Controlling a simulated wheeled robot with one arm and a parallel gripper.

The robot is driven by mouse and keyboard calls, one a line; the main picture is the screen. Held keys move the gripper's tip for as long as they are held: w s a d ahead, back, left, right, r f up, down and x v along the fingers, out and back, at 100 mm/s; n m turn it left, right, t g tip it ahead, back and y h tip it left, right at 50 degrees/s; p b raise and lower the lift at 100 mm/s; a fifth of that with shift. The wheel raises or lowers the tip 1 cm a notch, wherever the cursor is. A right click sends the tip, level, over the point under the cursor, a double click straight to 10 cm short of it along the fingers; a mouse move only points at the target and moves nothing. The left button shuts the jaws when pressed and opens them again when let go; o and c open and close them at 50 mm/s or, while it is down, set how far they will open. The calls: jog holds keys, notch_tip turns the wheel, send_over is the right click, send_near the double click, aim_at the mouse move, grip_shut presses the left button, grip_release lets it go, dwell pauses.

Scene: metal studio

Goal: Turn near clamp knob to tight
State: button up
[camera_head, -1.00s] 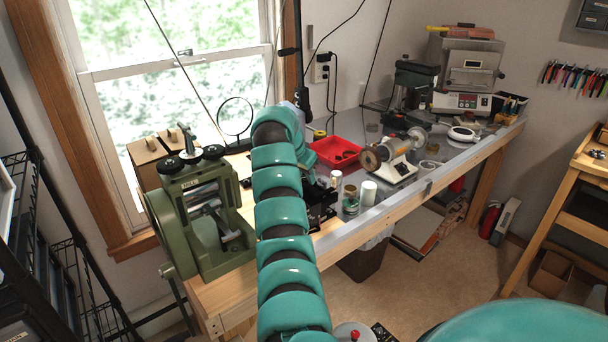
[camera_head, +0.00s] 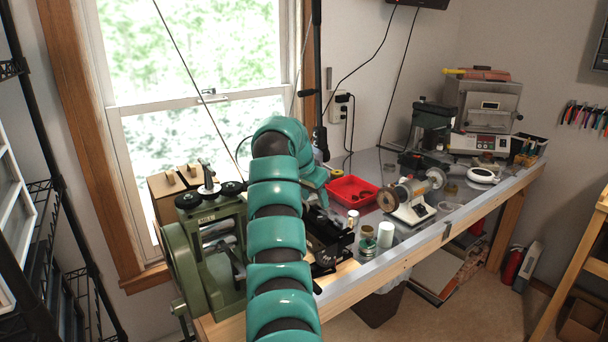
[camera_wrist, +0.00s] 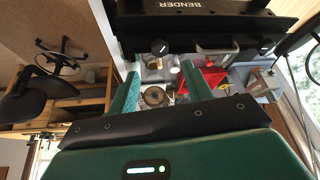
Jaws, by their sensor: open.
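A black bender (camera_wrist: 200,14) with white lettering crosses the top of the wrist view. A small dark knob (camera_wrist: 159,47) shows just below its edge; I cannot tell for sure whether it is the near clamp knob. My gripper (camera_wrist: 160,66) is open, its two green fingers spread apart with nothing held. The knob appears between and just beyond the fingertips, with no contact visible. In the head view the black bender (camera_head: 326,236) stands on the bench beside my teal arm, which partly hides it. My gripper cannot be made out clearly there.
A green rolling mill (camera_head: 208,258) with black top knobs stands left of my arm. A red tray (camera_head: 351,191), a polishing motor (camera_head: 408,203), a white jar (camera_head: 385,235) and a small kiln (camera_head: 485,110) stand along the bench to the right. The floor in front is partly clear.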

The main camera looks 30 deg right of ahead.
jog(key=v, duration=0.9)
jog(key=shift+r, duration=0.2)
jog(key=shift+a, duration=0.15)
